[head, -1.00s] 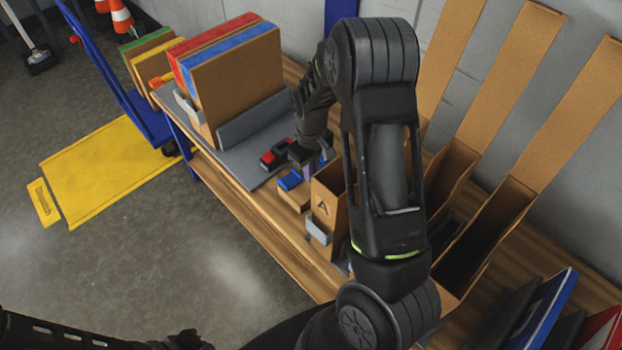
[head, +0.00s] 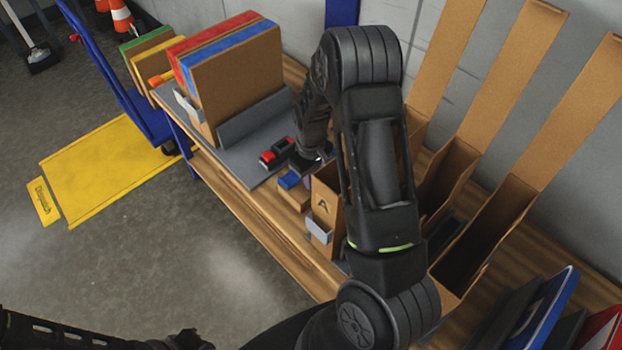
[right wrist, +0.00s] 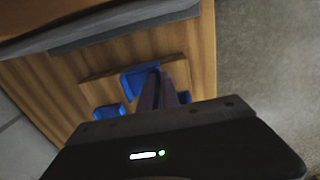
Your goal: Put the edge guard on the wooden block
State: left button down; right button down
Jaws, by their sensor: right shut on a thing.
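A small wooden block (head: 293,197) sits on the bench beside the cardboard box marked A. A blue edge guard (head: 289,180) shows at its top in the head view. In the right wrist view a blue guard (right wrist: 139,82) is at my right fingertips, over a wooden surface (right wrist: 98,88). My right gripper (head: 308,182) is shut on a blue guard, low beside the block. Its fingers partly hide the contact, so I cannot tell whether the guard is seated. My left gripper (head: 185,341) shows only in part at the bottom edge.
A red and black tool (head: 278,153) lies on the grey mat (head: 232,148) behind the block. Large boards (head: 235,80) stand upright there. Box A (head: 326,203) stands close on the right. Other blue pieces (right wrist: 108,111) show in the right wrist view.

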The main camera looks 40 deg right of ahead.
jog(key=shift+f, duration=0.3)
jog(key=c, duration=1.6)
grip_release()
jog(key=shift+r, duration=0.2)
jog(key=shift+r+p, duration=0.7)
jog(key=shift+p, duration=0.05)
jog(key=shift+w+r+b, duration=0.1)
jog(key=shift+r+b, duration=0.25)
jog(key=shift+r, duration=0.05)
notch_tip(320, 180, up, 11)
jog(key=shift+b, duration=0.45)
jog(key=shift+f, duration=0.15)
